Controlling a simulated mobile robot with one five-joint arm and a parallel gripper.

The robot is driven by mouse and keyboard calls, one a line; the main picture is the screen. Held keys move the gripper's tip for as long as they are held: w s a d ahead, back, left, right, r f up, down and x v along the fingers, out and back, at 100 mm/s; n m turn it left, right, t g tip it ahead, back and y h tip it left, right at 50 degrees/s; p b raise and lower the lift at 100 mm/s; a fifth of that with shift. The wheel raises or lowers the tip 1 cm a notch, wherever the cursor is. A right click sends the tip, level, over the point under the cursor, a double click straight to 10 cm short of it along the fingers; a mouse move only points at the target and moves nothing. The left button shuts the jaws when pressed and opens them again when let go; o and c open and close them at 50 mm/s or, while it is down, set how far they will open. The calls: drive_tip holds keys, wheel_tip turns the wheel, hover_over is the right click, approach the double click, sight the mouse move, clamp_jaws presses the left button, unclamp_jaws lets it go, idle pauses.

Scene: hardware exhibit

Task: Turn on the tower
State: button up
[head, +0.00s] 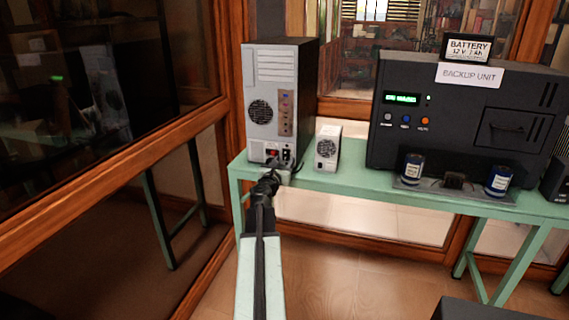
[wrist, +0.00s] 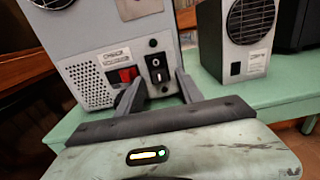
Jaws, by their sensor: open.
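The tower (head: 272,92) stands on the green table with its grey back panel towards me. In the wrist view, the lower back of the tower (wrist: 92,42) shows a black rocker switch (wrist: 157,68) marked O and I. A red switch (wrist: 127,74) sits left of it beneath a small white label. My gripper (head: 270,178) is at the tower's lower back. In the wrist view my open gripper (wrist: 160,86) has one finger on each side of the rocker switch in the picture. The fingers hold nothing. Whether they touch the panel cannot be told.
A small white-fronted box with a fan (head: 327,150) stands right of the tower. The black backup unit (head: 462,125) stands farther right, with two cans (head: 413,168) (head: 498,180) before it. The green table (head: 370,187) has a narrow front edge. A glass partition rises at left.

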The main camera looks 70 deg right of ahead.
clamp_jaws()
drive_tip(key=shift+d+f+h+b, duration=0.1)
drive_tip(key=shift+f+h+b, duration=0.3)
drive_tip(key=shift+b, duration=1.15)
drive_tip(key=shift+r, duration=0.2)
unclamp_jaws()
drive_tip(key=a, duration=0.7)
drive_tip(key=shift+s+a+f+b, duration=0.3)
drive_tip(key=shift+a+f+b, duration=0.1)
drive_tip(key=shift+f, duration=0.05)
